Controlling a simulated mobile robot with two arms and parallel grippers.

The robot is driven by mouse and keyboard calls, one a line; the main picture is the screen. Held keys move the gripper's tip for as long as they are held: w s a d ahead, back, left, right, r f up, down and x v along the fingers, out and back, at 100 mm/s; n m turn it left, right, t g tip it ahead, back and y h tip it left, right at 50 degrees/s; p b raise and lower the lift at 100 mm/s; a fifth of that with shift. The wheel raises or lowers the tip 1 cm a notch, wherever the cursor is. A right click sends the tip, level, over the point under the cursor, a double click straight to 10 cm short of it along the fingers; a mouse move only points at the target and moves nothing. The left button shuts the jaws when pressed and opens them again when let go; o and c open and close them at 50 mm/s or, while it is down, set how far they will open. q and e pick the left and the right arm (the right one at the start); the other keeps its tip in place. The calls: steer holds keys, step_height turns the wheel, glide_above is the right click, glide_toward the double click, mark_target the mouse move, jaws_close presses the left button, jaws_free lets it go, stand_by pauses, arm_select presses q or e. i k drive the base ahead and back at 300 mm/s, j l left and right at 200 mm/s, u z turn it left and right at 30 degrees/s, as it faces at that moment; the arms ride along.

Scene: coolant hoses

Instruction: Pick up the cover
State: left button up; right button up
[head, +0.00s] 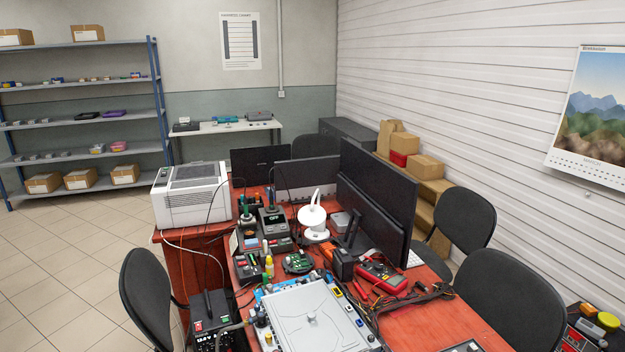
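The thing that looks like the cover (303,330) is a flat, light grey plate with a small round knob in its middle. It lies on a blue-edged unit on the red workbench, at the bottom centre of the head view. Its near edge is cut off by the frame. Small fittings, several of them coloured, line the unit's left and right edges. Neither of my grippers shows in this view.
Dark monitors (377,200) and a white lamp (313,217) stand behind the unit. A red multimeter (381,277) and loose cables (420,293) lie to its right. Black chairs (148,300) flank the bench. The tiled floor at left is open.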

mark_target(307, 318)
steer(key=i+j+z, duration=0.1)
steer(key=z, duration=0.25)
steer(key=j+z, duration=0.2)
steer(key=z, duration=0.15)
steer(key=i+j+z, duration=0.1)
steer(key=z, duration=0.25)
